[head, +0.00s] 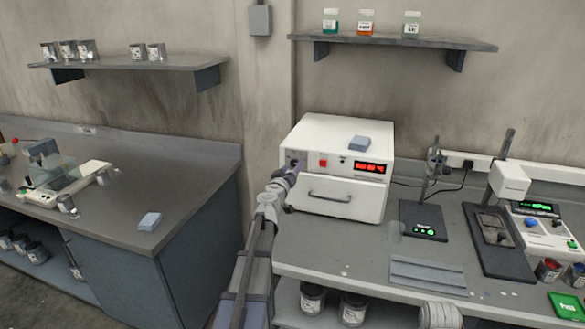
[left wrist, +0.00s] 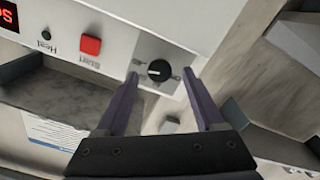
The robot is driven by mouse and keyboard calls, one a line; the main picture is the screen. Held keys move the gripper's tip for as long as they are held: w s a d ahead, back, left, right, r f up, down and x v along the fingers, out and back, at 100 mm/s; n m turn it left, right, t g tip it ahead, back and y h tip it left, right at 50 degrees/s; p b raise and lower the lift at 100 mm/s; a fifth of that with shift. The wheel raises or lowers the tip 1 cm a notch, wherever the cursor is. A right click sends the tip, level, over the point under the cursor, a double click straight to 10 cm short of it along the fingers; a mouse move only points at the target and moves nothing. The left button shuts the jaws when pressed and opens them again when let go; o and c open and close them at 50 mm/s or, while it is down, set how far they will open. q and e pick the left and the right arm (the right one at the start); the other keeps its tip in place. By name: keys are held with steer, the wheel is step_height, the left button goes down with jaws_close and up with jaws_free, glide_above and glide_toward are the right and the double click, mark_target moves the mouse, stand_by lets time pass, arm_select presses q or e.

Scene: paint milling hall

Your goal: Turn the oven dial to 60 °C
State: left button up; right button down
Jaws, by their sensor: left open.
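The white oven (head: 335,165) stands on the right bench, with a red-lit display (head: 370,167) whose digits I cannot read surely. Its black round dial (left wrist: 159,71) with a white pointer mark shows in the left wrist view, on the light front panel. My left gripper (head: 290,174) is at the panel's left end in the head view and covers much of the dial area there. In the left wrist view my left gripper (left wrist: 162,77) is open, its two dark fingers on either side of the dial; whether they touch it I cannot tell. My right gripper is out of view.
A red Start button (left wrist: 90,45) and a dark Heat lamp (left wrist: 46,34) are beside the dial. The oven door handle (head: 330,197) juts out below. A blue-grey block (head: 359,142) lies on top.

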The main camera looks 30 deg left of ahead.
arm_select(q)
steer(key=v, duration=0.6)
steer(key=shift+s, duration=0.3)
steer(key=s+d+f+m+g+h, duration=0.1)
steer(key=d+f+m+g+h, duration=0.2)
steer(key=d, duration=0.8)
steer(key=s+d+f+m+g+h, duration=0.2)
steer(key=d+f+m+h, duration=0.2)
steer(key=d, duration=0.8)
steer(key=s+d+f+m+g+h, duration=0.1)
steer(key=d+f+m+g+h, duration=0.2)
steer(key=d, duration=0.8)
steer(key=s+d+f+m+g, duration=0.1)
steer(key=s+d+f+g, duration=0.2)
steer(key=s+d+f, duration=0.25)
steer(key=s+d+f+m+g, duration=0.2)
steer(key=s+d+f+g, duration=0.15)
steer(key=s, duration=0.35)
steer(key=s+a+f+g+y, duration=0.1)
steer(key=s+f+g+y, duration=0.2)
steer(key=s+y, duration=0.4)
steer(key=shift+s+a+n, duration=0.2)
steer(key=shift+s+n, duration=0.1)
steer(key=shift+s, duration=2.5)
